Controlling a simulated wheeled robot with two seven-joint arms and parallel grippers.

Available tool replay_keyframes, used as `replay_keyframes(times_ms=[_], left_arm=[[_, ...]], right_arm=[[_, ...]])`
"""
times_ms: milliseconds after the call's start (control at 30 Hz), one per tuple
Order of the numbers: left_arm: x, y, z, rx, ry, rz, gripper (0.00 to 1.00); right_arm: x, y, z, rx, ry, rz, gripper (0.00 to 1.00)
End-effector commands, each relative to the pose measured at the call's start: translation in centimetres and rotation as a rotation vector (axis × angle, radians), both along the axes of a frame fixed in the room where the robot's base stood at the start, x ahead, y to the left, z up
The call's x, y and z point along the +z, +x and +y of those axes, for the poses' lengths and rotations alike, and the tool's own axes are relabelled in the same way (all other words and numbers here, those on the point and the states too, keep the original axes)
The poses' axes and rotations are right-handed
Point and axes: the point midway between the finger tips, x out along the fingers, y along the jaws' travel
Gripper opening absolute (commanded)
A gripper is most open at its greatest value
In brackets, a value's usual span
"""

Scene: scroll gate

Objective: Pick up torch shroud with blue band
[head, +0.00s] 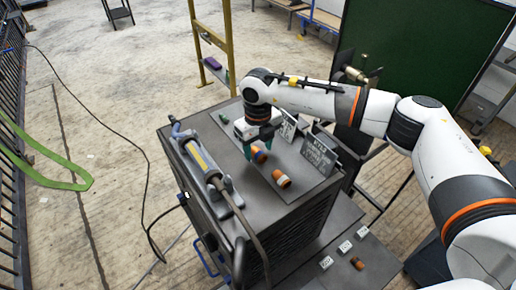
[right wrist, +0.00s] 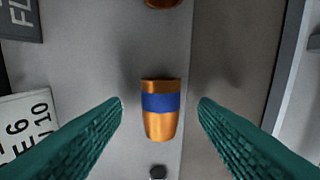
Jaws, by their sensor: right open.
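The torch shroud with the blue band is a copper-orange cup shape. In the right wrist view the torch shroud (right wrist: 161,126) lies between my two green fingertips, with space on both sides. In the head view the torch shroud (head: 259,155) lies on the dark cabinet top, just beside my right gripper (head: 249,149). My right gripper (right wrist: 160,104) is open and empty, above the shroud. My left gripper is not in view.
A second orange shroud (head: 281,178) with a pale band lies nearer on the cabinet top (head: 262,195). Label plates (head: 319,155) stand at its right side. A grey-blue torch tool (head: 203,163) lies along the left edge. Another orange piece (head: 357,263) sits on the lower shelf.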

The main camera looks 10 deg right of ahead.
Motion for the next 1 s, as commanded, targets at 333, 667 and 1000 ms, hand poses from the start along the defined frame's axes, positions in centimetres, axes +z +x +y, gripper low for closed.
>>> replay_keyframes(times_ms=[333,667,1000], left_arm=[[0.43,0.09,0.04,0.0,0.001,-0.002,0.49],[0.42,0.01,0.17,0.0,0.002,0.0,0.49],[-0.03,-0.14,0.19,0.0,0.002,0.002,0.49]], right_arm=[[-1.31,0.0,0.04,0.001,0.001,-0.001,0.54],[-1.26,0.0,0.05,0.001,0.001,-0.001,0.03],[-0.54,0.07,0.09,0.001,0.003,-0.003,0.0]])
